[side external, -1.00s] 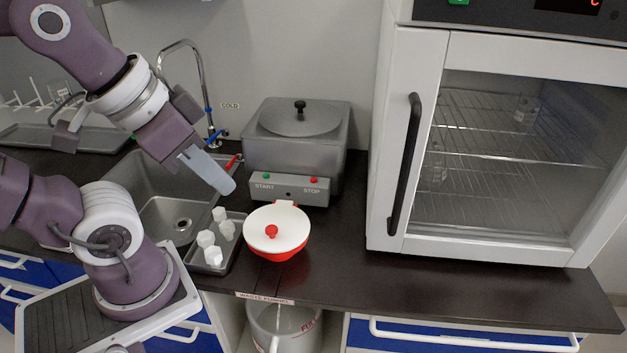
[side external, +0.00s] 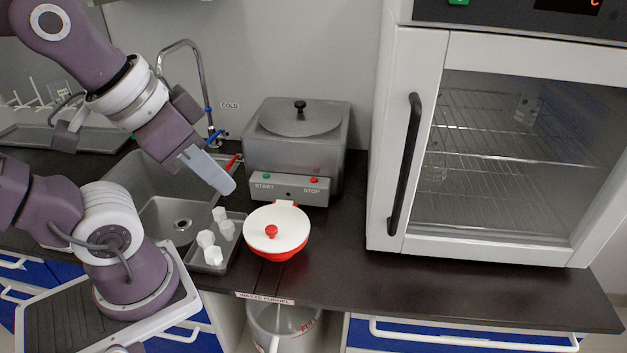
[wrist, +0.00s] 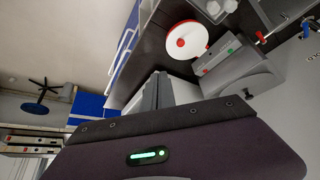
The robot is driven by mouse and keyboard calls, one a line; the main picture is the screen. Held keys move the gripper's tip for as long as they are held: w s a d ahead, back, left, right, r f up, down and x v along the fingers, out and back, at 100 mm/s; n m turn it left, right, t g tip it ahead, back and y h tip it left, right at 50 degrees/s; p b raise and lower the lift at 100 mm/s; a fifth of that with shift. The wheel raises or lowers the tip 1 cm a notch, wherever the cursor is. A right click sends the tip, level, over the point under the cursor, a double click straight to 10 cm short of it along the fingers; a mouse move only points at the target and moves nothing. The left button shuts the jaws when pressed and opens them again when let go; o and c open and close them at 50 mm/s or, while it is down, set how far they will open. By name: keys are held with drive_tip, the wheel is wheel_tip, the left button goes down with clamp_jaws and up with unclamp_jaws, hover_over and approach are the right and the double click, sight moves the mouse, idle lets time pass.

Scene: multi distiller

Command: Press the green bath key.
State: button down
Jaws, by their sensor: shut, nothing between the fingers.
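The green key (side external: 266,175) sits above the word START on the front panel (side external: 290,189) of the grey bath (side external: 335,150). A red key (side external: 314,180) is above STOP at the panel's right end. The green key (wrist: 230,51) also shows in the wrist view. My gripper (side external: 228,187) is shut and empty, its pale fingers angled down to the right. In the side view its tips appear left of the START end of the panel, apart from the green key. The exact depth between them is unclear.
A white-lidded red bowl (side external: 290,222) stands in front of the panel. A small tray (side external: 240,222) with several white pieces lies below my fingertips. The sink (side external: 150,215) and its tap (side external: 205,80) are at left; a glass-door oven (side external: 400,235) is at right.

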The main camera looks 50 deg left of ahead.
idle(0.6)
drive_tip(key=w+n+g+h, duration=0.25)
drive_tip(key=w+n, duration=0.45)
drive_tip(key=n, duration=0.4)
drive_tip(key=n+t+h, duration=0.3)
drive_tip(key=n+t, duration=0.2)
drive_tip(key=n, duration=2.2)
hover_over(266, 175)
wheel_tip(266, 175, down, 10)
drive_tip(key=shift+s+a+r, duration=0.25)
drive_tip(key=shift+s+a, duration=0.15)
drive_tip(key=shift+a, duration=0.05)
drive_tip(key=shift+f+y, duration=0.1)
drive_tip(key=shift+y, duration=0.15)
drive_tip(key=shift+f, duration=4.3)
drive_tip(key=shift+f, duration=0.1)
